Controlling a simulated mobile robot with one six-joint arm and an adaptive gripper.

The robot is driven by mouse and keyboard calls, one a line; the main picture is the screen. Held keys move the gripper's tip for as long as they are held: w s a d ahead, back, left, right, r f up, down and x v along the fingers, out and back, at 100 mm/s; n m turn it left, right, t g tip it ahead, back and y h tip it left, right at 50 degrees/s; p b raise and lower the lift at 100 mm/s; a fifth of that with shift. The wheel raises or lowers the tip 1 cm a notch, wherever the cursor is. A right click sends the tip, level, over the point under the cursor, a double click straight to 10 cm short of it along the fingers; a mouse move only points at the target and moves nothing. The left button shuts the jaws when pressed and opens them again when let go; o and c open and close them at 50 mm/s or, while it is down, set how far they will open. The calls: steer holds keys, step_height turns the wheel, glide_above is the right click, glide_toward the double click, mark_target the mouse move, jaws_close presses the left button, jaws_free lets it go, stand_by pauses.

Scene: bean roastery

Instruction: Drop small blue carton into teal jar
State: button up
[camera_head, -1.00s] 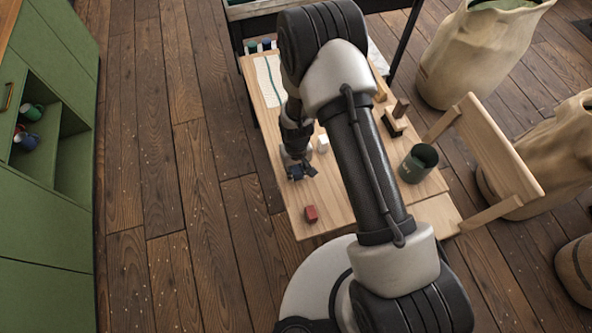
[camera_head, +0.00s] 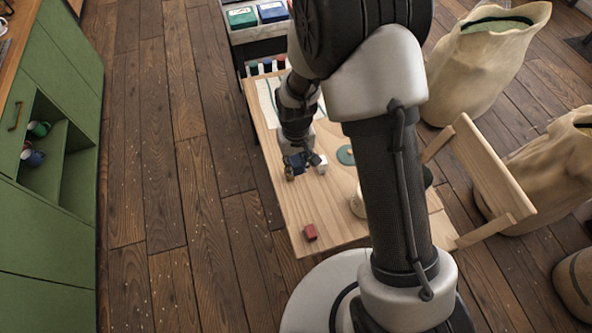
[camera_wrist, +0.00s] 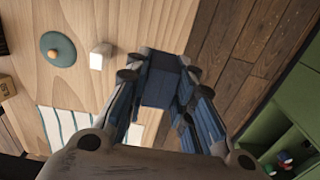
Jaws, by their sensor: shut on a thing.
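My gripper (camera_head: 296,165) is shut on the small blue carton (camera_wrist: 159,86), which sits between the fingers in the wrist view. In the head view the carton (camera_head: 297,160) shows as a dark blue shape near the table's left edge; its height above the table is hard to tell. The dark teal jar (camera_head: 428,177) is almost wholly hidden behind my arm, with only a sliver showing at its right side. A round teal lid with a knob (camera_wrist: 57,48) lies on the table, and it also shows in the head view (camera_head: 345,155).
A small white carton (camera_head: 320,164) stands right beside my gripper. A red carton (camera_head: 310,232) lies near the table's front left corner. A cream object (camera_head: 357,204) is partly hidden by my arm. A striped cloth (camera_wrist: 68,124) lies on the table (camera_head: 285,205). A wooden chair (camera_head: 492,170) stands at right.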

steer(key=shift+r, duration=1.1)
steer(key=shift+d, duration=0.1)
